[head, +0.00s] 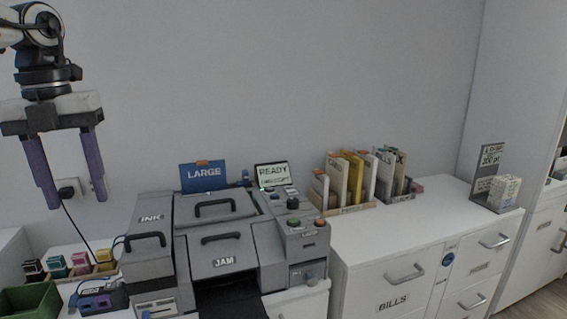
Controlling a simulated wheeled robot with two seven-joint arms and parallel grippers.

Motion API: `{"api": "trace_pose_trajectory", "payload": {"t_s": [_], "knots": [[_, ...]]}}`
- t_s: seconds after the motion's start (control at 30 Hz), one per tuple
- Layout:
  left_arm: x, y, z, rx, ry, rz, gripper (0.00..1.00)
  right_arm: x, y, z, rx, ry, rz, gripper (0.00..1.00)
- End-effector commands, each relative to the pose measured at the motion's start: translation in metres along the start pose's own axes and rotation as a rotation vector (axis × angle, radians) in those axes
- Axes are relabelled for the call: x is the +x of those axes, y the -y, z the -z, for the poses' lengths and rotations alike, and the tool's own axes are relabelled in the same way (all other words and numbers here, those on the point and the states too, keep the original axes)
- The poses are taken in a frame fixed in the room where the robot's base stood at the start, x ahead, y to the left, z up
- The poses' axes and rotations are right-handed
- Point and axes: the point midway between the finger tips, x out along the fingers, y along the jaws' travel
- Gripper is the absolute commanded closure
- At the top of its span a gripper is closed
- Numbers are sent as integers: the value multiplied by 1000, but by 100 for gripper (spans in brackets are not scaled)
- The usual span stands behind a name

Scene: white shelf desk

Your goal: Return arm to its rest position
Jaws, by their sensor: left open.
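My left gripper (72,198) hangs at the upper left of the head view, its two purple fingers pointing down. It is open and nothing shows between the fingers except the wall and a socket behind them. It is in the air, above and left of the grey printer (222,235). My right gripper does not show.
The printer has panels marked INK and JAM and a READY screen (273,176). Several ink cartridges (80,264) and a green bin (28,302) are at lower left. A white cabinet (440,221) with file holders stands right. The air before the wall is free.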

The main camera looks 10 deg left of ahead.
Motion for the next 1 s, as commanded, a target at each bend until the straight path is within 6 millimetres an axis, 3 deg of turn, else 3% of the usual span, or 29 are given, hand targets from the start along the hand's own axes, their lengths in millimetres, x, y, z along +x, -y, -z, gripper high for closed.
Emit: {"api": "trace_pose_trajectory", "payload": {"t_s": [0.13, 0.47, 0.57, 0.77, 1.0], "knots": [[31, -11, -8, -27, -26, 114, 50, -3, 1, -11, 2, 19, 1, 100], [106, -24, -21, -125, -60, 403, 50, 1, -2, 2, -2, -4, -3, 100], [141, -28, -23, -191, -69, 531, 50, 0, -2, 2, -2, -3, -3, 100], [229, -34, -17, -431, -71, 850, 50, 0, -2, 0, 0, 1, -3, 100], [333, -33, 12, -847, -55, 1130, 50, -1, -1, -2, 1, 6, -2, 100]]}}
